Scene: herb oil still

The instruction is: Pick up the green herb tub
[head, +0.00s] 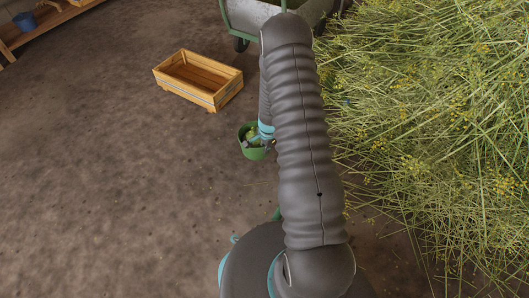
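The green herb tub (256,154) stands on the dirt floor near the middle of the head view, just left of my arm. Yellow-green bits show inside it. My arm reaches over from the front and its end comes down at the tub. My gripper (259,141) is at the tub's opening, small and partly hidden by my own arm. I cannot tell whether its fingers are apart, closed or touching the tub. The tub's right side is partly covered.
A wooden crate (212,98) lies behind and left of the tub. A wheelbarrow (247,14) stands at the back. A large heap of cut herbs (430,110) fills the right. A blue bucket (24,21) is on a wooden shelf (47,27) at far left. The left floor is clear.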

